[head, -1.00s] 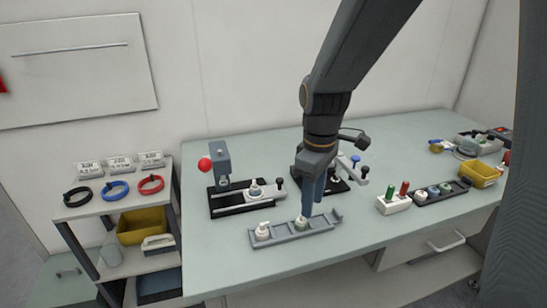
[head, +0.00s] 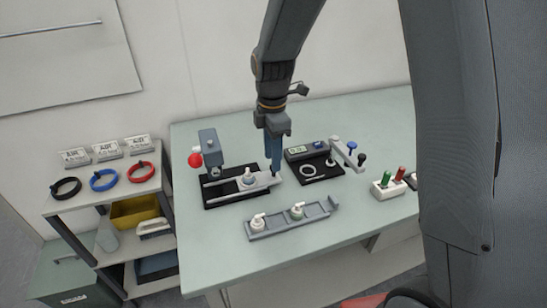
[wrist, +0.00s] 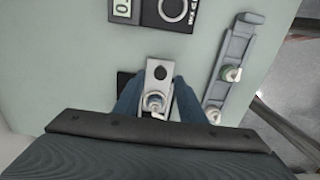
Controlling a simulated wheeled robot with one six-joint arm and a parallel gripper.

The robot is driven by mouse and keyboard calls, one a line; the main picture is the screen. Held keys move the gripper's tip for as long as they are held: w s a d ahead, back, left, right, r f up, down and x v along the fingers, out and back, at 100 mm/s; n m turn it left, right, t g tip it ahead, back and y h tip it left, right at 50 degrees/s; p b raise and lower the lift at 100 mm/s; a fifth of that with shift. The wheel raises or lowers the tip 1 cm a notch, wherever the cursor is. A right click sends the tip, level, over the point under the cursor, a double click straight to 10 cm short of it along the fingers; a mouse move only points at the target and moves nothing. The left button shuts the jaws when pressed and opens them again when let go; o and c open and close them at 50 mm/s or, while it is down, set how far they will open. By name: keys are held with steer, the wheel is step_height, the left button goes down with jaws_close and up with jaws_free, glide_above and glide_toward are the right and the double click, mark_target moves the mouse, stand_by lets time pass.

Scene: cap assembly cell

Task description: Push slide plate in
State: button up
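The light grey slide plate (head: 262,184) extends to the right out of the black press fixture (head: 222,200) in the head view. A small bottle (head: 249,176) with a pale top stands on it. In the wrist view the slide plate (wrist: 159,68) has a dark round knob (wrist: 160,73) near its outer end, and the bottle (wrist: 154,102) is close behind. My gripper (head: 275,172) points down at the plate's right end. In the wrist view its blue fingers (wrist: 158,85) stand apart on either side of the plate. Contact with the plate cannot be told.
The press head with its red ball (head: 194,160) rises at the fixture's left. A grey rack (head: 280,222) with two bottles lies in front. A black fixture with a display (head: 313,165) and a clamp stands right. A shelf with coloured rings (head: 104,180) is at left.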

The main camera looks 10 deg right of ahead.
steer(key=shift+f, duration=0.95)
steer(key=shift+c, duration=0.2)
jaws_close()
steer(key=a, duration=0.3)
steer(key=s+a, duration=0.1)
steer(key=a, duration=0.1)
steer(key=a+p, duration=0.1)
steer(key=a, duration=0.2)
steer(key=shift+s+a, duration=0.3)
steer(key=shift+s, duration=0.1)
steer(key=shift+r, duration=0.1)
